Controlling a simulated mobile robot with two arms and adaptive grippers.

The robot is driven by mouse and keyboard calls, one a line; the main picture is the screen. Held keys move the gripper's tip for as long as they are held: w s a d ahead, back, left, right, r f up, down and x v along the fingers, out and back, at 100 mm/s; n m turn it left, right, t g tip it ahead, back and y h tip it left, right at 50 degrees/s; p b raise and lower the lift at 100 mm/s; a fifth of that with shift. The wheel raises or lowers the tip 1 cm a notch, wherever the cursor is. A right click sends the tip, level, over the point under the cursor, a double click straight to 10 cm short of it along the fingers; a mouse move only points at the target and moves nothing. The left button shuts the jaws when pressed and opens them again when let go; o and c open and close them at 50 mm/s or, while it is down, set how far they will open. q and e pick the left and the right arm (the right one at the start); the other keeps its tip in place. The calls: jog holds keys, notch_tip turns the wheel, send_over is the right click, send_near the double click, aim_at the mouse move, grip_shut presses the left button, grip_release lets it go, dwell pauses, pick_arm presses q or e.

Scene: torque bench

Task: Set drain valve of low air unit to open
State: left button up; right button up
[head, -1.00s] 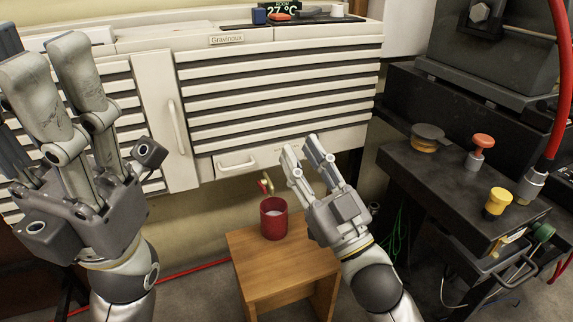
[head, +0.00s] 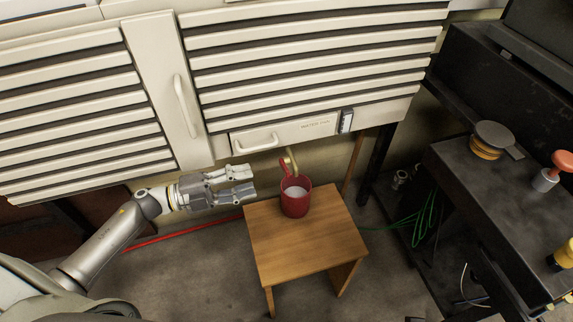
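The low air unit (head: 300,75) is a white louvered cabinet across the top of the head view. Its brass drain pipe (head: 292,158) comes down below the drawer. A small red part at the pipe, likely the drain valve handle (head: 284,167), sits just above and behind the mug; its exact angle is hard to tell. A red mug (head: 296,204) with whitish contents stands under the pipe on a wooden stool. My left gripper (head: 253,181) is open and empty, fingers pointing right, a short way left of the valve and mug. My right gripper is out of view.
The wooden stool (head: 305,246) has bare top in front of the mug. A drawer with a white handle (head: 256,145) is above the pipe. A black bench (head: 480,195) with red and yellow knobs stands right. A red hose (head: 180,234) and green cables (head: 425,222) lie low.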

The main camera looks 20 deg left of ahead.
pick_arm(q)
jog(key=x, duration=0.9)
jog(key=shift+w+d, duration=0.15)
jog(key=shift+d, duration=0.05)
jog(key=shift+r, duration=0.1)
grip_shut()
